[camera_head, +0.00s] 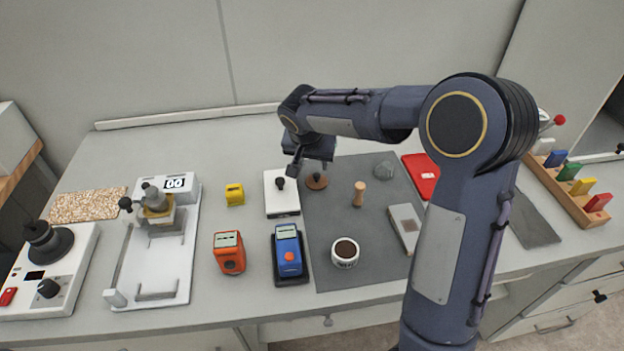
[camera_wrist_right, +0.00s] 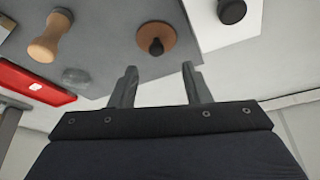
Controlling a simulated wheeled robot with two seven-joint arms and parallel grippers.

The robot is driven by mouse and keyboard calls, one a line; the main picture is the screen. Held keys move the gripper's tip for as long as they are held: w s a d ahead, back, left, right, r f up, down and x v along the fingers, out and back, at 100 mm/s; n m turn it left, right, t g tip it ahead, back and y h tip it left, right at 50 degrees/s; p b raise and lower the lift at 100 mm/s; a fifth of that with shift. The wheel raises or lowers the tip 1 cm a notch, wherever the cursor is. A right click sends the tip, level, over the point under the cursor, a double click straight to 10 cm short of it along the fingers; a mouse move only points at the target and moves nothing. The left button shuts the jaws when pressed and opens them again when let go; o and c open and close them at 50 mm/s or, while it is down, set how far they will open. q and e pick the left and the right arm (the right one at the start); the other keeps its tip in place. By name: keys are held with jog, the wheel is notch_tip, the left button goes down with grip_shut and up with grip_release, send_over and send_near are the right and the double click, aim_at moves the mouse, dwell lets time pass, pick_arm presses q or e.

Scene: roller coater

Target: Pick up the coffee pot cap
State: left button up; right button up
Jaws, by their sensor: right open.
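A round brown disc with a black knob, which looks like the coffee pot cap (camera_head: 317,182), lies flat near the back left of the grey mat (camera_head: 340,219). It also shows in the right wrist view (camera_wrist_right: 170,36), just beyond the fingertips and roughly in line with the gap between them. My right gripper (camera_head: 296,163) is above the back of the table, beside the cap and apart from it. In the wrist view its two fingers (camera_wrist_right: 159,69) are spread with nothing between them. My left gripper is out of view.
A white box with a black knob (camera_head: 281,200) stands close left of the cap. A wooden tamper (camera_head: 359,193), a clear glass piece (camera_head: 384,170) and a cup of dark grounds (camera_head: 345,252) are on the mat. A red scale (camera_head: 421,174) lies right. The wall is close behind.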

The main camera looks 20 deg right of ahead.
aim_at(317, 174)
jog(key=x, duration=0.3)
jog(key=p+x, duration=0.1)
jog(key=x, duration=0.2)
jog(key=shift+s+d, duration=0.1)
jog(key=shift+s, duration=0.1)
grip_shut()
